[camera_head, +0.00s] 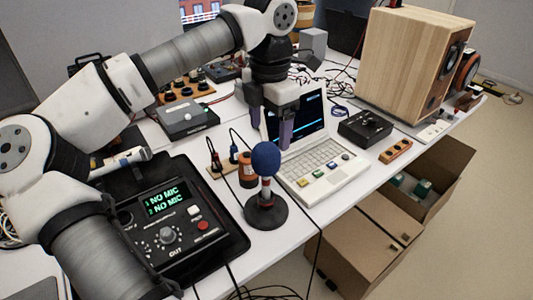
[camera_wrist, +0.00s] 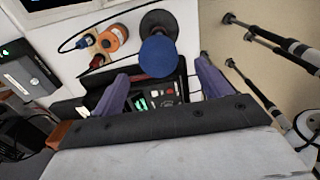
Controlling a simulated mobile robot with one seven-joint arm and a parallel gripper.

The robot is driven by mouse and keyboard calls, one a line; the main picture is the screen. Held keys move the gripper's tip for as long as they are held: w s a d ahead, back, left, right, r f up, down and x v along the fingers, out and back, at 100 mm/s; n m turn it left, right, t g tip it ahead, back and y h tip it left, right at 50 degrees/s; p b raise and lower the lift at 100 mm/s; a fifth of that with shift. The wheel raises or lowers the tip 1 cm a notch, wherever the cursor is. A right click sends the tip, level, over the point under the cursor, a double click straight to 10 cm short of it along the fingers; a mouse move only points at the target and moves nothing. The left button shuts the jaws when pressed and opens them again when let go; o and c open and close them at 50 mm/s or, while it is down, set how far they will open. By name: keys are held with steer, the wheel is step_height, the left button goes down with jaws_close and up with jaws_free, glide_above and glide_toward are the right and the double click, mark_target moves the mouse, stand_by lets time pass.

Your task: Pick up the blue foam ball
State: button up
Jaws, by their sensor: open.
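The blue foam ball (camera_head: 266,158) sits on top of a short microphone stand with a round black base (camera_head: 266,211) on the white table. My gripper (camera_head: 271,126) is open and empty, its purple-padded fingers pointing down. In the head view the fingertips appear just above and behind the ball; the exact gap is hard to tell. In the wrist view the ball (camera_wrist: 159,56) shows between and a little beyond the fingertips (camera_wrist: 162,68), with no visible contact. The stand base (camera_wrist: 158,23) is partly hidden behind the ball there.
A laptop (camera_head: 320,160) stands behind and right of the ball. A black device reading "NO MIC" (camera_head: 178,222) lies at left. An orange roll (camera_head: 247,170) and cables are close by.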

mark_target(266, 147)
steer(key=f, duration=0.2)
steer(key=f+p, duration=0.1)
steer(key=f, duration=0.4)
steer(key=shift+a+f, duration=0.3)
steer(key=shift+f, duration=0.05)
steer(key=c, duration=1)
